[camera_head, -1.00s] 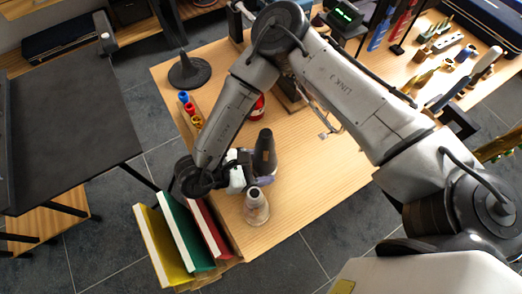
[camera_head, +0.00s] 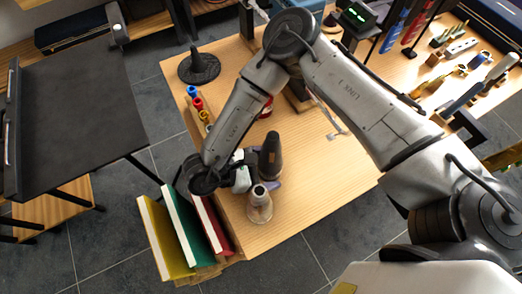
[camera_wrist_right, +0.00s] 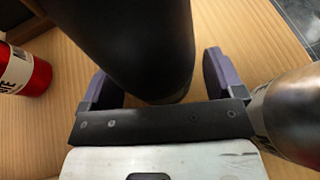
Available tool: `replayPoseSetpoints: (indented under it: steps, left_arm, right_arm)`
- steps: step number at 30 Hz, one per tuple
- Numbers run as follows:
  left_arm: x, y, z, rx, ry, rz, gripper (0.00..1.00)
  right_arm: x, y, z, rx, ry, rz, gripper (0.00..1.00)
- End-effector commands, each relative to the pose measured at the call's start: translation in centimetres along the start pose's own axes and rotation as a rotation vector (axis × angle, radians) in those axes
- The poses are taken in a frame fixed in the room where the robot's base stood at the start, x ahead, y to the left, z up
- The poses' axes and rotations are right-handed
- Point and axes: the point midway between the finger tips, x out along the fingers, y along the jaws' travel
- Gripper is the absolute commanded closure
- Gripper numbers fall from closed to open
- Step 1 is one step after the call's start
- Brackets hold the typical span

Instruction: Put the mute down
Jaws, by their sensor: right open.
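The mute, a dark tapered cone (camera_head: 270,155), stands upright on the wooden table near its front left edge. In the right wrist view the mute (camera_wrist_right: 140,40) fills the upper middle, its lower end close to the wood. My right gripper (camera_head: 262,168) is low beside it. In the wrist view the purple fingers of that gripper (camera_wrist_right: 158,82) are apart, one on each side of the mute, with gaps showing. I cannot tell whether the mute's base fully touches the table. My left gripper is not in view.
A metallic bottle-shaped piece (camera_head: 259,206) stands right beside the gripper, close to one finger. A red can (camera_wrist_right: 22,72) is to the left in the wrist view. Upright books (camera_head: 185,235) line the table's left end. Bare wood lies right of the mute.

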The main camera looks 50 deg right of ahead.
Motion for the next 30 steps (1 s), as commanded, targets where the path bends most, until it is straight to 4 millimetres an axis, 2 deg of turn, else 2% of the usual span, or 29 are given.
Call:
replayPoseSetpoints:
  steps: [5, 10, 12, 18, 24, 30]
  left_arm:
    - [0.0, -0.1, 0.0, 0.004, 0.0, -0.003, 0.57]
    - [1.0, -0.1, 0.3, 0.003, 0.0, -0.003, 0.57]
    - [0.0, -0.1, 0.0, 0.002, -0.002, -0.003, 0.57]
    - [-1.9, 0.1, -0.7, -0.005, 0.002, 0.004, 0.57]
    - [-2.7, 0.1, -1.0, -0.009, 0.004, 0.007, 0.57]
    - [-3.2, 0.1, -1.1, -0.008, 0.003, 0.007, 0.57]
  right_arm:
    - [0.0, 0.0, 0.0, 0.0, 0.0, 0.0, 0.13]
    - [0.2, 0.0, -0.6, 0.0, 0.0, 0.0, 0.13]
    - [-1.3, 0.0, 0.0, 0.001, 0.001, 0.004, 0.13]
    - [-5.4, -0.4, -0.3, 0.001, 0.001, 0.004, 0.13]
    - [-9.2, -0.4, -0.6, 0.002, 0.001, 0.003, 0.13]
    - [-12.0, -0.4, -0.7, 0.002, 0.0, 0.003, 0.13]
